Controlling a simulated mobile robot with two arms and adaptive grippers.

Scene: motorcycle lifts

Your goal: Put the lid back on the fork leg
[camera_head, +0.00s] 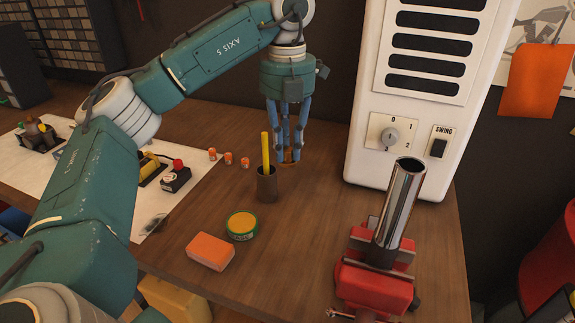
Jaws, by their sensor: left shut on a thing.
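The fork leg (400,205) is a shiny chrome tube, leaning slightly right, clamped in a red vise (372,288) at the front right of the bench. Its upper end shows a dark opening with no lid on it. My left gripper (289,153) points down at the back of the bench, left of the fork leg and apart from it. Its blue fingers are shut on a small orange-brown thing (288,163), likely the lid, mostly hidden by the fingers. I cannot tell whether it touches the bench. My right gripper is out of view.
A round green-rimmed tin (241,226) and an orange block (210,251) lie nearer. A white heater-like unit (408,125) stands behind the fork leg. The bench between cup and vise is clear.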

